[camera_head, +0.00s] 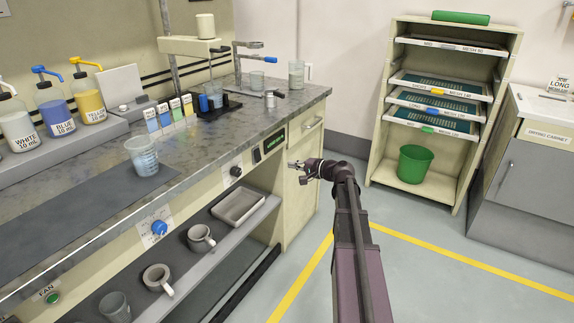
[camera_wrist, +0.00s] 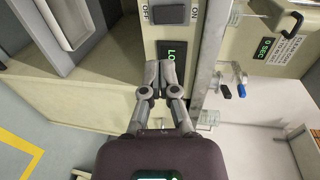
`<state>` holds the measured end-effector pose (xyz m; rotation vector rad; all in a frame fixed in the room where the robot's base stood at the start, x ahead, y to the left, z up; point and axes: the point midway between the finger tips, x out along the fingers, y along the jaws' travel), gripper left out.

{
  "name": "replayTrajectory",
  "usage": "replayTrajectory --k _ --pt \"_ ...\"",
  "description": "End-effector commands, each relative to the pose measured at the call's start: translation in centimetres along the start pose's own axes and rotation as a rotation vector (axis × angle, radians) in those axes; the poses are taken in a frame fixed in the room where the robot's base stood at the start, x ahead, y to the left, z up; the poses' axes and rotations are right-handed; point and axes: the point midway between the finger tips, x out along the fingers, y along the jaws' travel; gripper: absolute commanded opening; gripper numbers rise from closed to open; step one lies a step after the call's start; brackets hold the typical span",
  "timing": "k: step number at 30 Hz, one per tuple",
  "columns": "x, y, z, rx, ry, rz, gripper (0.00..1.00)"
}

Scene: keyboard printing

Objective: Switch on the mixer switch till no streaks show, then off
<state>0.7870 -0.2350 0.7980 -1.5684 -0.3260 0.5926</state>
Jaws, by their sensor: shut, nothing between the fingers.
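A dark rocker switch (camera_wrist: 172,14) with OFF and ON labels sits on the bench's front panel at the top of the wrist view. In the head view the switch (camera_head: 257,154) is small. Beside it is a dark display (camera_wrist: 178,48) with green letters, partly hidden by my fingers; it also shows in the head view (camera_head: 274,141). My gripper (camera_wrist: 160,66) is shut and empty, its tips by the display and apart from the switch. In the head view my gripper (camera_head: 294,168) is in front of the cabinet. The mixer (camera_head: 205,27) stands on the bench; streaks cannot be made out.
A black knob (camera_head: 236,171) and a blue knob (camera_head: 159,227) are on the bench front. A measuring beaker (camera_head: 143,158) and pump bottles (camera_head: 88,100) stand on the bench. Mugs (camera_head: 200,238) sit on the shelf below. The floor to the right is clear.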

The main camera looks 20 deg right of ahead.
Motion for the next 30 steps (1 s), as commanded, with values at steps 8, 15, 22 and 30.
replayTrajectory --k 8,15,22,30 --pt "3.4 0.1 -0.1 0.000 -0.002 0.000 0.00" --pt "7.1 0.1 -0.1 0.000 -0.001 0.000 0.00" --pt "10.5 0.1 -0.1 -0.001 -0.001 0.000 0.00" --pt "12.7 0.1 -0.1 0.000 0.000 0.001 0.00"
